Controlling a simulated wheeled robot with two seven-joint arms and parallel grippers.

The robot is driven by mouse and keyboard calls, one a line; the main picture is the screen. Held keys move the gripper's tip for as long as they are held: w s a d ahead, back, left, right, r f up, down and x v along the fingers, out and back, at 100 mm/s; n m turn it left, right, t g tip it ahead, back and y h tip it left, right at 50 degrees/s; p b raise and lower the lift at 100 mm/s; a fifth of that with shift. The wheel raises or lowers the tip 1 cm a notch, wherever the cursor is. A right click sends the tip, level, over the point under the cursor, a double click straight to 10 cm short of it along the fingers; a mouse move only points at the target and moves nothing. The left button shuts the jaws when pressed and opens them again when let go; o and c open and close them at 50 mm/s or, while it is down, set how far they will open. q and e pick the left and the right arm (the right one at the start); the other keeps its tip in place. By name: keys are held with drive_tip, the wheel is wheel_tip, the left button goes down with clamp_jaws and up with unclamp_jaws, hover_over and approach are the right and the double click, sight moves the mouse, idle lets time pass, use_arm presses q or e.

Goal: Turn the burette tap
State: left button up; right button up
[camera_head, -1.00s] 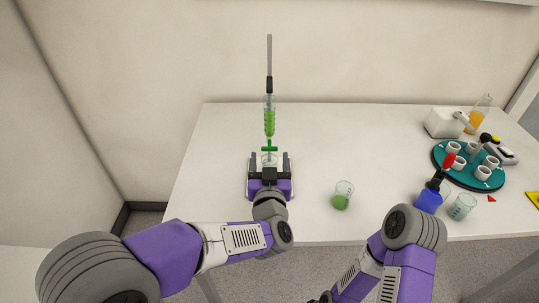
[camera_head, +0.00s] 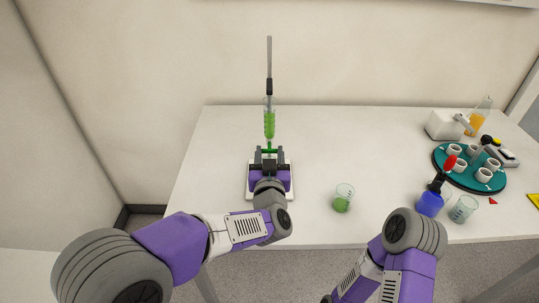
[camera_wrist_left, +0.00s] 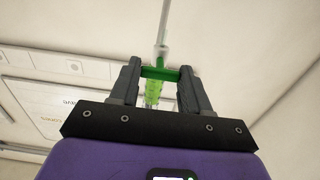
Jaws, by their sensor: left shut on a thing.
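The burette (camera_head: 269,122) stands upright near the middle of the table, with green liquid in its clear tube and a grey rod above. Its green tap (camera_head: 270,150) is at the lower end and also shows in the left wrist view (camera_wrist_left: 160,73). My left gripper (camera_head: 269,152) is shut on the tap, one dark finger on each side of the crossbar, as the left wrist view (camera_wrist_left: 158,77) also shows. The white burette base (camera_head: 251,187) is mostly hidden under my gripper. My right arm shows at the lower right, but its gripper is out of view.
A beaker with green liquid (camera_head: 342,199) stands to the right of the burette. The table's left part is clear.

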use_arm(q)
drive_tip(key=m+p, duration=0.3)
drive_tip(key=p, duration=0.1)
drive_tip(key=shift+r+p, duration=0.2)
drive_tip(key=shift+p, duration=0.1)
drive_tip(key=shift+f+m+p, duration=0.2)
drive_tip(key=shift+m+p, duration=0.45)
drive_tip(key=shift+m, duration=0.45)
drive_tip(key=o, duration=1.1)
drive_tip(key=shift+c, duration=0.2)
drive_tip(key=s, duration=0.7)
drive_tip(key=shift+s+p, duration=0.3)
drive_tip(key=shift+p, duration=0.05)
